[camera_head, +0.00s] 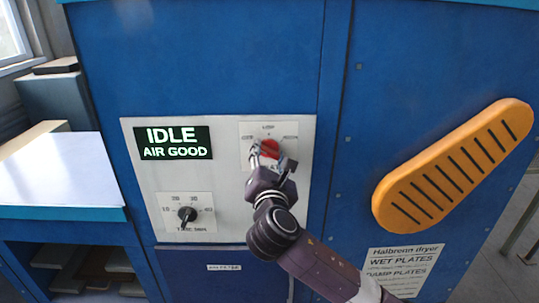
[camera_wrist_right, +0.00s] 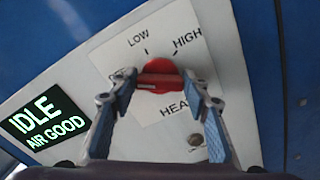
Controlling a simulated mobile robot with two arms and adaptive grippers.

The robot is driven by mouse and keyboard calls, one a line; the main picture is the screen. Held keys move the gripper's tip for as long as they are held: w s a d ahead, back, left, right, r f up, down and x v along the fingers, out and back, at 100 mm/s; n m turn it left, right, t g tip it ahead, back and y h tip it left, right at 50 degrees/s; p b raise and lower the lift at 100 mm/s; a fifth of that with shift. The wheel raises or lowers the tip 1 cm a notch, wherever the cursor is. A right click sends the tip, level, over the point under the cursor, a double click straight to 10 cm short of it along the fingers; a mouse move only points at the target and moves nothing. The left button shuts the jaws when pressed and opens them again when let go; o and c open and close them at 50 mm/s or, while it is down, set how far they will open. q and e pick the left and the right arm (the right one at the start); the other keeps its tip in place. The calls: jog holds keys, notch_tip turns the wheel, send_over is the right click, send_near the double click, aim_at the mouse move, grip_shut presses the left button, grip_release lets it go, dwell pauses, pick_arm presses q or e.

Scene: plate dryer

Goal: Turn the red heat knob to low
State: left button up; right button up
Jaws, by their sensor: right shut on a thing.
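The red heat knob (camera_head: 270,149) sits on a white dial plate at the upper right of the control panel. In the right wrist view the knob (camera_wrist_right: 161,72) shows with LOW and HIGH printed above it; the label at its left is mostly hidden by a finger. Its grip bar lies roughly crosswise in that view; I cannot tell which mark it points to. My right gripper (camera_head: 263,157) is at the knob, and its two fingers (camera_wrist_right: 158,84) are shut on the bar from both sides. My left gripper is not in view.
A display (camera_head: 173,143) reads IDLE, AIR GOOD. A black timer knob (camera_head: 187,214) sits below it on the white panel (camera_head: 143,150). An orange slotted handle or guard (camera_head: 455,165) stands out at the right. A white-topped table (camera_head: 58,170) is at the left.

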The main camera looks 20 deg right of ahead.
jog(key=shift+m, duration=0.3)
jog(key=m, duration=0.4)
jog(key=shift+f+m, duration=0.15)
jog(key=shift+m, duration=0.25)
jog(key=m+b, duration=0.1)
jog(key=m, duration=0.5)
jog(key=shift+d+f, duration=0.1)
jog(key=o, duration=1.2)
jog(key=shift+c, duration=0.2)
jog(key=shift+s, duration=0.1)
